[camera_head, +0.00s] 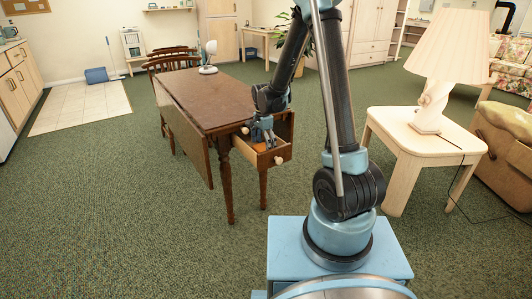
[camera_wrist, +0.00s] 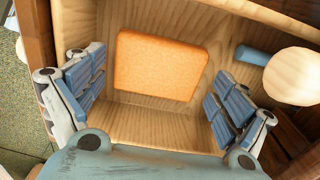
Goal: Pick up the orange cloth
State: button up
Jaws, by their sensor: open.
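The orange cloth (camera_wrist: 158,65) lies inside the open wooden drawer (camera_wrist: 170,122), a flat rounded square in the wrist view. In the head view a small orange patch of the cloth (camera_head: 260,147) shows in the drawer (camera_head: 273,159), mostly hidden by my gripper. My gripper (camera_head: 263,139) points down into the drawer from above. In the wrist view its two blue-padded fingers (camera_wrist: 158,97) are spread wide, one on each side of the cloth's near part, with nothing between them in their grip. I cannot tell how far above the cloth they are.
The drawer sticks out from the end of a dark wooden table (camera_head: 205,100). A white lamp (camera_head: 208,57) stands on the table. A side table (camera_head: 400,135) with a lamp (camera_head: 445,60) is at right.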

aim_at(263, 148)
jog(key=shift+f, duration=0.6)
jog(key=c, duration=0.9)
notch_tip(263, 148, up, 18)
